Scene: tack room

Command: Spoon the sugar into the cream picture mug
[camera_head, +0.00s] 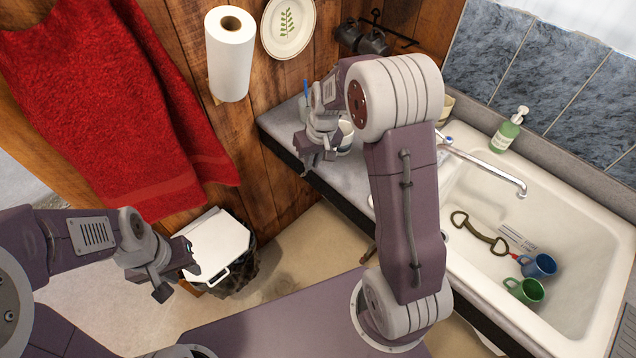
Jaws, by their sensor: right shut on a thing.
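My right gripper (308,158) is over the grey counter (345,179) by the wooden wall. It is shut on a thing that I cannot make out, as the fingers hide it. A pale mug (346,136) stands on the counter just right of this gripper, partly hidden by my arm; I cannot see a picture on it. A cream cup (446,107) shows behind my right arm by the sink. No sugar and no spoon can be made out. My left gripper (178,279) is open and empty, low at the left in front of a white-lidded bin.
A soap bottle (507,132) stands behind the faucet (490,172). A blue upright thing (306,89) is near the wall. The bin (218,245) stands below.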

